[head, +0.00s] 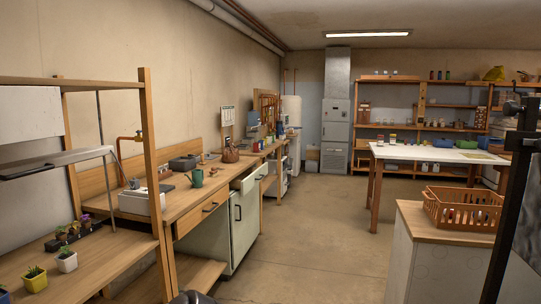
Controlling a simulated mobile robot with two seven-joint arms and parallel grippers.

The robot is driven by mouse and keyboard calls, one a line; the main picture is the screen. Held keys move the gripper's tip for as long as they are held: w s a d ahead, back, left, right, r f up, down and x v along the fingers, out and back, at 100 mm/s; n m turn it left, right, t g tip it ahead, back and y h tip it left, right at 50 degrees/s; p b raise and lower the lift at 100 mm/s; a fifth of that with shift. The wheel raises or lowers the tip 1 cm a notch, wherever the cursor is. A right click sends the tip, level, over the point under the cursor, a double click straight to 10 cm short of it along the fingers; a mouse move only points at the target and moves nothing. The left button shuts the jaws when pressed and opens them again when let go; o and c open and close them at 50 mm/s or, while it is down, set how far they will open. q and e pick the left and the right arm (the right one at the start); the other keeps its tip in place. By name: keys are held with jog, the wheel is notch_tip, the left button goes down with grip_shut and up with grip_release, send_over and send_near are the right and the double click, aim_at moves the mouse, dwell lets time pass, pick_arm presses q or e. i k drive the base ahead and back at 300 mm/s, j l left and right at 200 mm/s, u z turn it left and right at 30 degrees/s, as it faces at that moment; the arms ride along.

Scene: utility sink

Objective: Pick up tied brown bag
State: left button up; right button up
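A small brown bag (230,154), gathered at the top, appears to be the tied brown bag. Neither of my grippers can be made out. A dark rounded shape shows at the bottom edge, too cut off to identify.
Potted plants (66,260) are at near left. An orange basket (462,209) sits on a cabinet at right. The floor (310,235) between is clear.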

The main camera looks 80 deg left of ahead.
aim_at(230, 154)
jog(key=u, duration=2.9)
jog(key=i+l+z, duration=0.35)
jog(key=i, duration=0.35)
jog(key=i+z, duration=0.35)
jog(key=i, duration=1.6)
jog(key=i+l+u, duration=0.25)
jog(key=i, duration=0.9)
jog(key=i+l+u, duration=0.1)
jog(key=i+u, duration=0.3)
jog(key=i+l+u, duration=0.2)
jog(key=i+u, duration=0.2)
